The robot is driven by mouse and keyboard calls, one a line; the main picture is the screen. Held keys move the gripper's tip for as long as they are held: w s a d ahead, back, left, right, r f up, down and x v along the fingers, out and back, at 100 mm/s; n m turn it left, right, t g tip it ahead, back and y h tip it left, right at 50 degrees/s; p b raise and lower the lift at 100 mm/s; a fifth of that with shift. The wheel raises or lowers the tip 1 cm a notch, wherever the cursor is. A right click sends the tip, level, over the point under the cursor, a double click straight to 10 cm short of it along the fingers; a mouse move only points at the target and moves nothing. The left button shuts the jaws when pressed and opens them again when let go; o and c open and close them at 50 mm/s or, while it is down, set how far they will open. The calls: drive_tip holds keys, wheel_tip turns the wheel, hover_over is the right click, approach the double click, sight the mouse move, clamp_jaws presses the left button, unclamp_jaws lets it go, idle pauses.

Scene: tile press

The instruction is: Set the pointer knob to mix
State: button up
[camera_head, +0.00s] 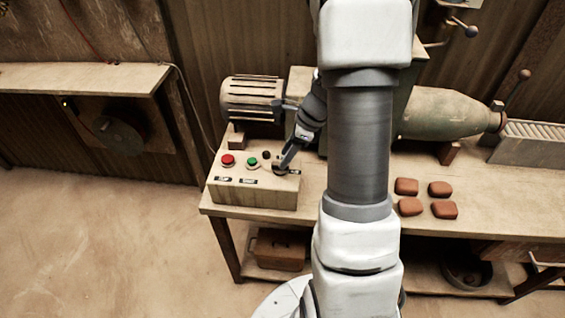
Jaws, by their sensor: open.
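The control box (254,193) sits at the left end of the wooden workbench. Its sloped top has a red button (228,159), a green button (252,161) and a small dark round part (266,155). The pointer knob (278,169) is at the right of the panel, partly hidden by my gripper. My gripper (284,166) reaches down to the knob from the upper right, its fingertips at or just over it. The fingers look close together in this view. I cannot tell whether they touch the knob or where it points. The panel labels are too small to read.
A ribbed motor (252,98) stands just behind the control box. A green-grey press barrel (445,112) lies to the right. Several clay tiles (410,207) rest on the bench (480,195). My arm hides the middle of the bench.

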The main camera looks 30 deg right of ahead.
drive_tip(key=shift+x, duration=1.4)
clamp_jaws()
